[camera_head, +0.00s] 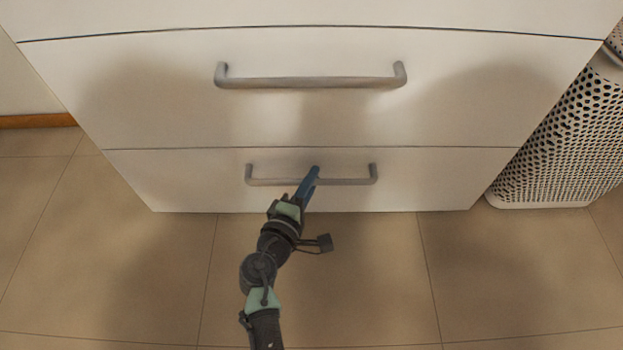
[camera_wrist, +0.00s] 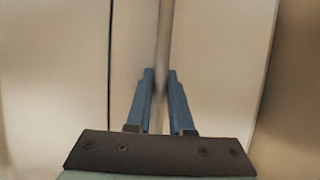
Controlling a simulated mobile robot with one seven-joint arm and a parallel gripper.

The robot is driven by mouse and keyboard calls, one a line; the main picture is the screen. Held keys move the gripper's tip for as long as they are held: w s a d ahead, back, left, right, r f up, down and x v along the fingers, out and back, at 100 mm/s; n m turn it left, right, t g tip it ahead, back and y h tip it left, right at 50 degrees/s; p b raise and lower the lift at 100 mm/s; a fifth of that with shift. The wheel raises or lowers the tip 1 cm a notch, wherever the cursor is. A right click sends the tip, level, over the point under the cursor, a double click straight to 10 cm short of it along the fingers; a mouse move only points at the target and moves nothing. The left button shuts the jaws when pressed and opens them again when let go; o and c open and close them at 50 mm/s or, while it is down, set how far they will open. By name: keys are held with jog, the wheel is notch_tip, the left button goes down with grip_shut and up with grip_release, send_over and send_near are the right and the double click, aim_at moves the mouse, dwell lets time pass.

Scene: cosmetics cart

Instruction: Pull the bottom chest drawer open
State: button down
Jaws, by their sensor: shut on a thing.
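The white chest's bottom drawer (camera_head: 200,180) is in the lower part of the chest in the head view. Its front looks flush with the drawer above. Its grey bar handle (camera_head: 345,181) runs level across the front. My gripper (camera_head: 312,176) reaches the handle near its middle, with blue fingers. In the wrist view the handle (camera_wrist: 163,45) runs upright between the two blue fingers of my gripper (camera_wrist: 160,85). The gripper is shut on the handle. The fingers hide a short part of the bar.
A second drawer (camera_head: 160,90) with a larger handle (camera_head: 310,83) is above. A perforated white unit (camera_head: 560,140) stands close by the chest's right side. The tiled floor (camera_head: 350,270) in front of the chest is clear apart from my arm.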

jog(key=shift+s, duration=0.1)
dwell(0.3)
jog(key=s+p, duration=0.5)
jog(key=s, duration=2.4)
jog(key=shift+s, duration=0.3)
jog(key=c, duration=0.8)
grip_release()
jog(key=shift+p, duration=0.3)
jog(key=p+v, duration=0.5)
jog(key=v, duration=0.8)
